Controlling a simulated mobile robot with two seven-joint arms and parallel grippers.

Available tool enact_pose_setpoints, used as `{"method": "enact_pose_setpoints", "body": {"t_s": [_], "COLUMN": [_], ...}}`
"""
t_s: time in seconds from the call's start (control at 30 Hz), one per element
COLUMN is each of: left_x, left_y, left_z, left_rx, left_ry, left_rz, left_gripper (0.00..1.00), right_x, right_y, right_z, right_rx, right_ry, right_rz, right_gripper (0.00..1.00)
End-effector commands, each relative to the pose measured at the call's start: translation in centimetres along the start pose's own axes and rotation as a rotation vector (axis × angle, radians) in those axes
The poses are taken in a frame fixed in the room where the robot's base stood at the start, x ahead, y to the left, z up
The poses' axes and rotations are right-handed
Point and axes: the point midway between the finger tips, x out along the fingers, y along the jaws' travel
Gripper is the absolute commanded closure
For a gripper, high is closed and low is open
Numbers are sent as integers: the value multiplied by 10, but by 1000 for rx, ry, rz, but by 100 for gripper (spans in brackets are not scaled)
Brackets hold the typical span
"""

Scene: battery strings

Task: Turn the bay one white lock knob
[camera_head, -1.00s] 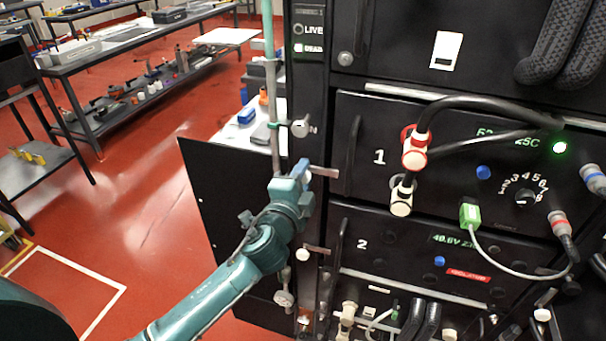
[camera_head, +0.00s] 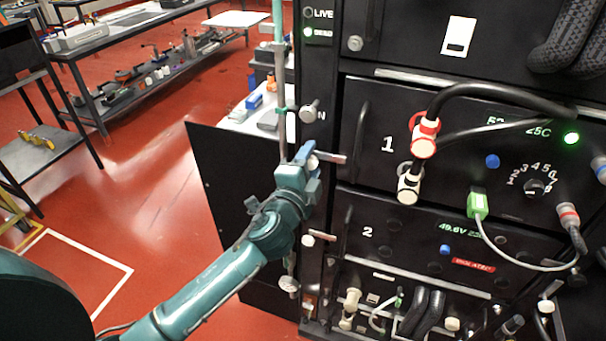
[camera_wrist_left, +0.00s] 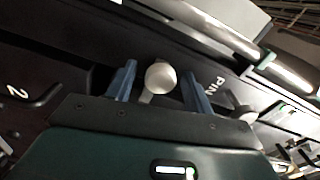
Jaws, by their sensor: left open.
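The bay one white lock knob (camera_wrist_left: 160,77) is a round white knob in the left wrist view. It sits between the two blue fingers of my left gripper (camera_wrist_left: 157,84), with a gap on each side. In the head view my left gripper (camera_head: 310,157) is at the left edge of bay 1 (camera_head: 440,180), beside a short metal latch bar (camera_head: 331,157). Its fingers mostly hide the knob there. The left gripper is open around the knob. My right gripper is in neither view.
Bay 2 (camera_head: 400,232) lies below with its own white knob (camera_head: 322,236). Another knob (camera_head: 310,112) stands on the post above my gripper. Cables (camera_head: 490,92) cross bay 1's front. A black panel (camera_head: 230,185) stands left of the rack, with open red floor beyond.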

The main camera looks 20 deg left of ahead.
Motion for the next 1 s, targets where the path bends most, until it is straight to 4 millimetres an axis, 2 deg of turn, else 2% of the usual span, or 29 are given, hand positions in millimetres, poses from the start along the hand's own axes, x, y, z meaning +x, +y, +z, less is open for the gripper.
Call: {"method": "enact_pose_setpoints", "body": {"t_s": [0.17, 0.4, 0.6, 0.8, 1.0], "left_x": [-28, -83, -115, -128, -128], "left_y": [3, 3, 2, 0, 0], "left_z": [1, 1, 1, 0, 0], "left_rx": [1, -1, 0, 1, 2], "left_ry": [0, 0, 0, -1, -1], "left_rz": [3, 3, 2, 1, 0], "left_gripper": [48, 48, 48, 48, 48], "right_x": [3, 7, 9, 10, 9], "right_y": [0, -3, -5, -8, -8], "right_z": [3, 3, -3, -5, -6], "right_rx": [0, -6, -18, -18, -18], "right_ry": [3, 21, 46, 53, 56], "right_rz": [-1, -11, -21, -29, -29], "right_gripper": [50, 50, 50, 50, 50]}}
